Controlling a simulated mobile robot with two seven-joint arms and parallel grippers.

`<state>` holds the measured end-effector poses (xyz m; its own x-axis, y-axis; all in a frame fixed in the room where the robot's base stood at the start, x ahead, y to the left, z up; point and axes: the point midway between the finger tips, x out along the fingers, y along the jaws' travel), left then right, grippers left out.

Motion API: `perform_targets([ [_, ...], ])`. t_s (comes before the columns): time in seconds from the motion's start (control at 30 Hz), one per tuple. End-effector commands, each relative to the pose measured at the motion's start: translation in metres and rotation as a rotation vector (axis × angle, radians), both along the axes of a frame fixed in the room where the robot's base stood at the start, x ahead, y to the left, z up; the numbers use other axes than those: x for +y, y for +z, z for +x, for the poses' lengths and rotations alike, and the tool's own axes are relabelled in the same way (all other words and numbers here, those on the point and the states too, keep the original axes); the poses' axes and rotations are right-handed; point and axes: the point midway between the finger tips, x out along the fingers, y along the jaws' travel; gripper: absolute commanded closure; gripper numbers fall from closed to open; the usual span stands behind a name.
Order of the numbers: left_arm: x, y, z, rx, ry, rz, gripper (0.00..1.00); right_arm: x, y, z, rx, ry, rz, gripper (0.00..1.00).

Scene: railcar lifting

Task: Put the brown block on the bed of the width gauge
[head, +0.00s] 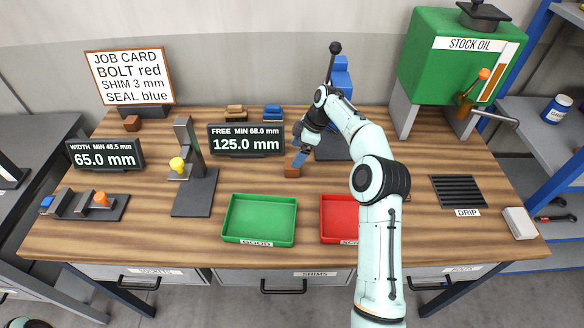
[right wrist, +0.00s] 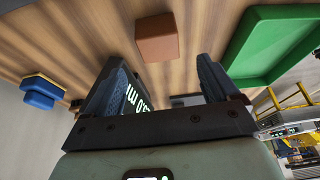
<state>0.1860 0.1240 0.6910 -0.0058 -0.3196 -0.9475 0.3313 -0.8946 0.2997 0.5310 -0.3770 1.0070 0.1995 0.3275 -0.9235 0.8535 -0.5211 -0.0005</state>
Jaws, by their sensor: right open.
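A small brown block (head: 292,170) lies on the wooden bench, behind the green tray. It also shows in the right wrist view (right wrist: 157,37), beyond the fingertips and between their lines. My right gripper (head: 299,158) is just above and beside it, open; the wrist view shows both fingers (right wrist: 162,65) apart with nothing between them. The width gauge (head: 90,204) stands at the bench's left, with a blue piece at one end and an orange knob. Its display (head: 105,155) reads 65.0 mm.
A tall gauge with a yellow knob (head: 187,175) stands between the block and the width gauge. The green tray (head: 259,219) and red tray (head: 339,218) lie in front. Another brown block (head: 131,123) is near the job card. A display reading 125.0 mm (head: 246,140) is behind.

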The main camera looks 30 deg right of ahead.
Motion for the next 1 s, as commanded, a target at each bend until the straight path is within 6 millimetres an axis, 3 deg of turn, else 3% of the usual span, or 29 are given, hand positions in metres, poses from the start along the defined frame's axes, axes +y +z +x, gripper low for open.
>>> perform_targets([
  [0.27,0.000,0.000,0.000,0.000,0.000,0.000,0.38,0.006,-0.022,0.004,0.001,-0.001,-0.001,0.12],
  [0.53,0.000,0.000,0.000,0.000,0.000,0.000,0.38,0.014,-0.061,0.008,0.002,0.000,0.000,0.12],
  [0.87,0.000,0.000,0.000,0.000,0.000,0.000,0.38,0.016,-0.068,0.010,0.000,-0.001,-0.001,0.12],
  [1.0,0.000,0.000,0.000,0.000,0.000,0.000,0.38,0.016,-0.068,0.010,0.000,-0.001,-0.001,0.54],
])
